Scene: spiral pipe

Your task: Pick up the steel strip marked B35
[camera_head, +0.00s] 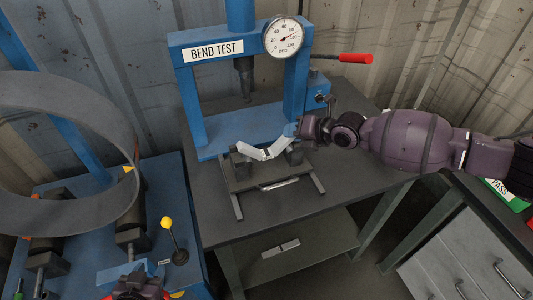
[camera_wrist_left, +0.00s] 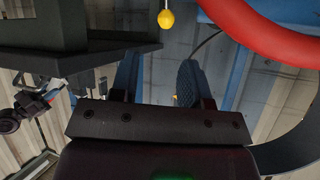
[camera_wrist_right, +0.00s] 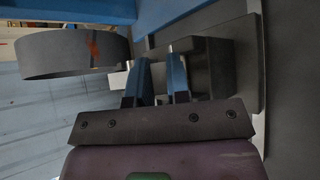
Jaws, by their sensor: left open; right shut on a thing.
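A pale bent steel strip (camera_head: 262,153) lies in a shallow V across the supports of the bend test press (camera_head: 240,85). No B35 mark is readable on it. My right gripper (camera_head: 294,133) is at the strip's right end and is shut on it; the right wrist view shows its two blue fingers (camera_wrist_right: 157,75), with the grip itself hard to make out. Another pale strip (camera_head: 280,248) lies on the lower shelf, its marking too small to read. My left gripper (camera_wrist_left: 163,80) is open and empty, low at the left by the blue machine.
A large grey ring (camera_head: 130,190) stands over the blue machine at left, beside a yellow-knobbed lever (camera_head: 175,240). The press has a gauge (camera_head: 284,38) and a red handle (camera_head: 355,58). A green PASS bin (camera_head: 507,195) sits on drawers at right. The table's front right is clear.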

